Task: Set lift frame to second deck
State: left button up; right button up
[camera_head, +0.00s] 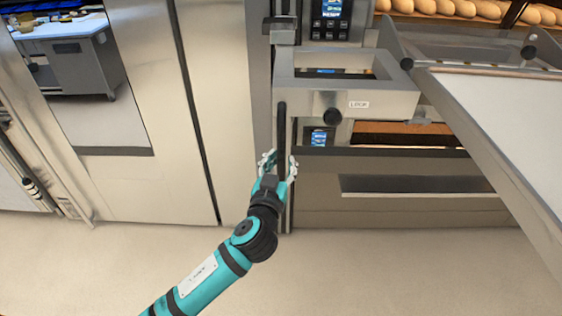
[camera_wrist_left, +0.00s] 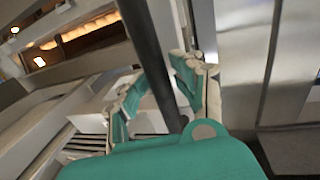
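The lift frame (camera_head: 390,104) is a grey metal box frame with a black knob (camera_head: 332,117) and a "LOCK" label. It stands in front of the deck ovens, below the top deck with the bread and just above a lower opening. A black upright bar handle (camera_head: 282,125) hangs at its left side. My left gripper (camera_head: 279,160) is at the lower part of this bar. In the left wrist view the bar (camera_wrist_left: 148,50) passes between the two spread fingers (camera_wrist_left: 165,88), with gaps visible. I cannot tell whether either finger touches it. My right gripper is out of view.
A sloping loader with a white surface (camera_head: 510,105) extends at the right. Loaves (camera_head: 465,8) lie in the top deck. A lower deck opening (camera_head: 405,134) glows orange. Control panels (camera_head: 330,20) are beside the decks. The floor (camera_head: 400,270) in front is clear.

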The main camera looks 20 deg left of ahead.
pick_arm(q)
jog(key=shift+o, duration=0.6)
jog(key=shift+r, duration=0.1)
jog(key=shift+w, duration=0.3)
jog(key=s, duration=1.2)
jog(key=shift+d, duration=0.45)
jog(key=shift+f, duration=0.2)
